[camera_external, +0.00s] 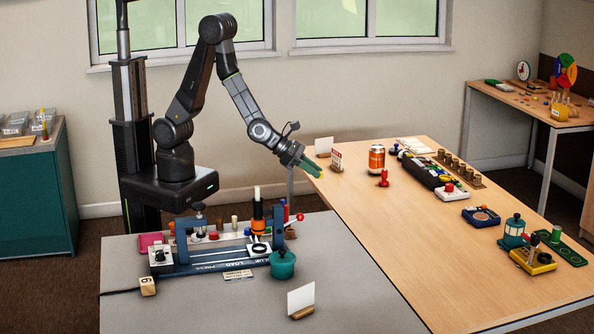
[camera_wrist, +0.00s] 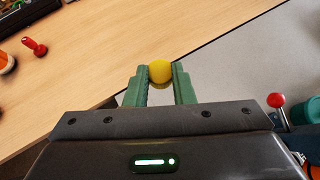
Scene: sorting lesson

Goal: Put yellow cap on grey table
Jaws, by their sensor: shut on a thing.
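In the wrist view the yellow cap (camera_wrist: 160,72) is a small round yellow piece between the green fingertips of my gripper (camera_wrist: 160,78). My gripper is shut on it. In the external view my gripper (camera_external: 314,172) is in the air near the left edge of the wooden table, and the cap shows only as a tiny yellow spot at its tip. The grey table (camera_external: 210,312) is in front, left of the wooden table. In the wrist view the grey table's top (camera_wrist: 235,75) is to the right of the cap.
On the grey table stand a blue press (camera_external: 225,266), a teal pot (camera_external: 283,264), a numbered wooden block (camera_external: 148,287) and a white card (camera_external: 301,299). The wooden table (camera_external: 400,240) holds an orange can (camera_external: 376,159) and a red stamp (camera_external: 383,178). The grey table's front is mostly clear.

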